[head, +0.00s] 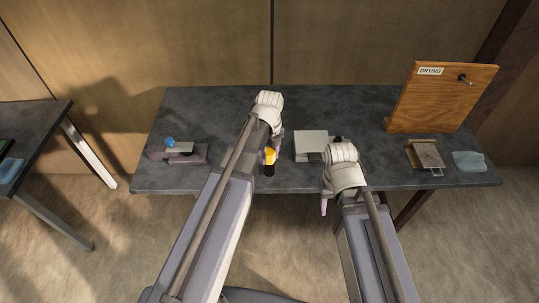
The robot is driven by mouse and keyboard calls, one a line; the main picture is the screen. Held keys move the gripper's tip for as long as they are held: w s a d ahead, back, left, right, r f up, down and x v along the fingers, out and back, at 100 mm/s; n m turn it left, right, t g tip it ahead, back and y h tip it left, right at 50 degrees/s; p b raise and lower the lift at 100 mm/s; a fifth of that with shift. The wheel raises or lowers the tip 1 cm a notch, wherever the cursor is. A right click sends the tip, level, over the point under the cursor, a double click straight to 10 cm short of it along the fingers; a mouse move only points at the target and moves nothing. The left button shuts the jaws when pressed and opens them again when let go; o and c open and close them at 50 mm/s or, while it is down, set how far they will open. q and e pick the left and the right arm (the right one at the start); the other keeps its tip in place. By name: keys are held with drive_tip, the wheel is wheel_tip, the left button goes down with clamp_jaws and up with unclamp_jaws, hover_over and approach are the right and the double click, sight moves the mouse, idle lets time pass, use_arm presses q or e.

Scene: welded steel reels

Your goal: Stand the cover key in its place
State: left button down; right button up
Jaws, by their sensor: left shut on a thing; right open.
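My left gripper (271,150) is over the middle of the dark table, mostly hidden by its own wrist. It is shut on a small yellow and black piece (269,156), likely the cover key. The piece shows just below the wrist, its dark end toward the front edge. I cannot tell whether it touches the table. My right gripper (324,203) is open and empty at the table's front edge, with a pale purple finger showing. A pale grey block (310,142) lies between the two wrists. I cannot tell which spot is the key's place.
A purple-grey base (193,159) with a blue knob (169,141) is at the left. A wooden board (440,98) marked DRYING stands at the right, behind a brown and metal piece (427,154) and a blue-grey cloth (469,161). A small dark object (339,139) is partly hidden behind my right wrist.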

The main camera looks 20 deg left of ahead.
use_arm(q)
drive_tip(key=shift+f, duration=0.2)
drive_tip(key=shift+c, duration=1.7)
unclamp_jaws()
drive_tip(key=shift+r, duration=0.15)
wheel_tip(320, 180, up, 8)
drive_tip(key=p, duration=0.8)
drive_tip(key=shift+f, duration=0.2)
